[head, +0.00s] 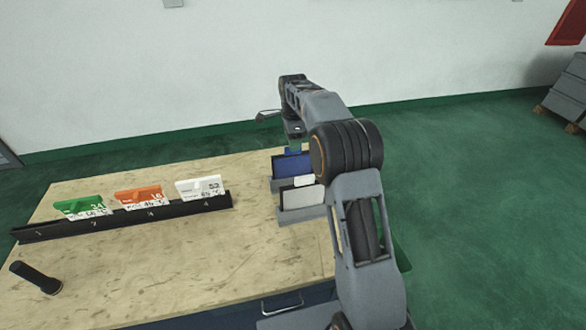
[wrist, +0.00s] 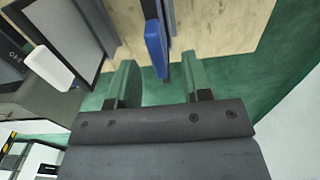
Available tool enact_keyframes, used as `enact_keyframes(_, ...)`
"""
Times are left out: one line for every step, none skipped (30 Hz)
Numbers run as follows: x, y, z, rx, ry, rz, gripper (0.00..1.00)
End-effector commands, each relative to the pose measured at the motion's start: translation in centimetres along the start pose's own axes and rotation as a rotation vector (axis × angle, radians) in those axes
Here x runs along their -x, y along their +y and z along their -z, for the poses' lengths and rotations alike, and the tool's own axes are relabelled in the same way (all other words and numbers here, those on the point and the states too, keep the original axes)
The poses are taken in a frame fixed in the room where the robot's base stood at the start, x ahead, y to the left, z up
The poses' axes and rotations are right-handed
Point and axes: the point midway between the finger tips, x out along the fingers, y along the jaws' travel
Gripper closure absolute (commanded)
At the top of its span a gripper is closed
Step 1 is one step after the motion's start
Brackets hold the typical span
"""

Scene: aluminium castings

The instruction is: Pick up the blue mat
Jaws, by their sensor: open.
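The blue mat (head: 291,167) stands upright in a grey holder at the right end of the wooden table, partly hidden by my arm. In the wrist view the mat's blue edge (wrist: 156,50) shows as a narrow strip just beyond my fingertips, in line with the gap between them. My gripper (wrist: 160,80) is open, with its two green fingers apart and nothing between them. In the head view my gripper (head: 294,141) is just above the mat, mostly hidden by the wrist.
A second holder with a white-faced panel (head: 304,196) stands just in front of the mat. A black rail (head: 130,218) holds green (head: 80,206), orange (head: 139,194) and white (head: 200,187) cards. A black cylinder (head: 35,277) lies at front left. The table's middle is clear.

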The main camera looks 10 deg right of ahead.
Motion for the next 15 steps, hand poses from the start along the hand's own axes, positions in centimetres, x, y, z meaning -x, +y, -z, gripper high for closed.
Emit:
enact_keyframes(-0.2, 0.0, 0.0, 0.000, 0.000, 0.000, 0.55)
enact_keyframes(-0.3, 0.0, 0.0, 0.000, 0.000, 0.000, 0.55)
enact_keyframes(-0.5, 0.0, 0.0, 0.001, 0.000, -0.001, 0.55)
enact_keyframes(-0.7, 0.1, 0.0, 0.001, 0.000, -0.002, 0.55)
enact_keyframes(-1.0, 0.1, 0.0, 0.001, 0.000, -0.003, 0.55)
enact_keyframes(-1.5, 0.2, -0.1, 0.001, 0.000, -0.004, 0.55)
enact_keyframes(-1.9, 0.2, -0.1, 0.001, 0.000, -0.004, 0.55)
enact_keyframes(-2.4, 0.2, -0.1, 0.001, 0.000, -0.004, 0.55)
enact_keyframes(-2.9, 0.3, -0.1, 0.001, 0.000, -0.004, 0.55)
enact_keyframes(-3.3, 0.3, -0.1, 0.001, 0.000, -0.004, 0.55)
enact_keyframes(-3.8, 0.3, -0.1, 0.001, 0.000, -0.004, 0.55)
enact_keyframes(-4.2, 0.3, -0.1, 0.001, 0.000, -0.002, 0.55)
enact_keyframes(-4.5, 0.3, -0.1, 0.001, 0.000, -0.002, 0.55)
enact_keyframes(-4.7, 0.3, -0.1, 0.001, 0.000, -0.002, 0.55)
enact_keyframes(-5.0, 0.3, -0.1, 0.001, 0.000, -0.001, 0.55)
